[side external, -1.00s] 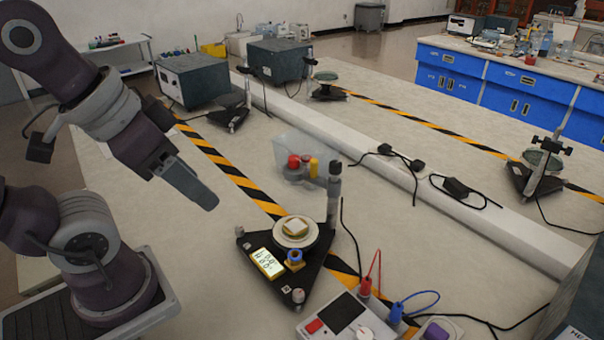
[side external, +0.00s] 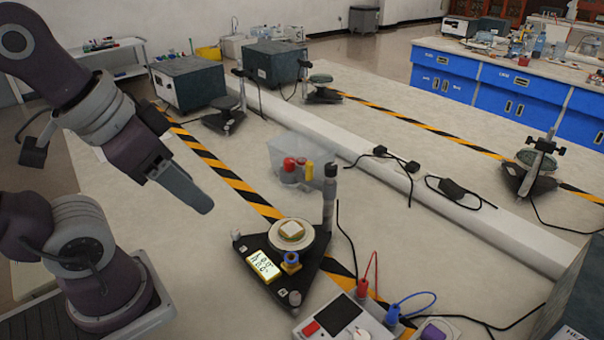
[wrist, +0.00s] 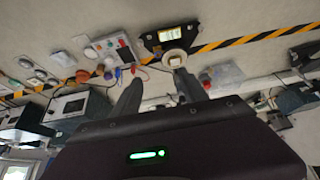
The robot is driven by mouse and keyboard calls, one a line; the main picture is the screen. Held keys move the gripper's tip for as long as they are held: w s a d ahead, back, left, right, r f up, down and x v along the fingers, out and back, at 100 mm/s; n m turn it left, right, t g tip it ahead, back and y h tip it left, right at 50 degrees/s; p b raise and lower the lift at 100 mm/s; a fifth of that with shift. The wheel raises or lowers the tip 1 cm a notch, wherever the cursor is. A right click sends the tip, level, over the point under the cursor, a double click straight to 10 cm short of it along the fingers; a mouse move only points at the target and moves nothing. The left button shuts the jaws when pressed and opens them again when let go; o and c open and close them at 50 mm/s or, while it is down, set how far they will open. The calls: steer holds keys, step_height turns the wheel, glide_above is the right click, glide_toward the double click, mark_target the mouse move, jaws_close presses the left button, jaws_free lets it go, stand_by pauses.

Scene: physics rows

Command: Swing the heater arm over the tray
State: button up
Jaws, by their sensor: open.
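A black three-cornered stand (side external: 300,268) on the bench carries a round tray (side external: 276,236) with a small pale square piece (side external: 291,229) on it. A dark upright post (side external: 329,200) with a knob on top stands at the stand's back corner, beside the tray; it looks like the heater arm's mount. No arm clearly shows over the tray. The stand also shows in the wrist view (wrist: 152,42), beyond my fingers. My gripper (wrist: 158,92) is open and empty. In the side view my gripper (side external: 200,200) hangs above the bench, left of the stand and apart from it.
A clear bin (side external: 285,150) with red and yellow items stands behind the post. A power supply (side external: 342,316) with red and blue leads is at the front right. A cable hangs by the post. Striped tape (side external: 225,175) crosses the bench, which is clear between my gripper and the stand.

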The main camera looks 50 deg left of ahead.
steer(key=shift+g, duration=0.8)
steer(key=w+r, duration=0.1)
steer(key=w, duration=0.2)
steer(key=w+a+r, duration=0.1)
steer(key=w, duration=0.2)
steer(key=w+r, duration=0.1)
steer(key=w, duration=0.2)
steer(key=shift+a+r, duration=0.15)
steer(key=shift+a, duration=0.1)
steer(key=shift+c, duration=0.7)
steer(key=n+g, duration=0.1)
steer(key=g, duration=0.3)
glide_above(310, 162)
steer(key=f, duration=1.1)
steer(key=shift+s+d+f, duration=0.1)
steer(key=shift+s+f, duration=0.1)
steer(key=shift+f, duration=0.05)
step_height(310, 162, down, 7)
steer(key=shift+w+f, duration=0.1)
steer(key=shift+f, duration=0.1)
steer(key=shift+c, duration=0.2)
jaws_close()
steer(key=shift+r, duration=0.1)
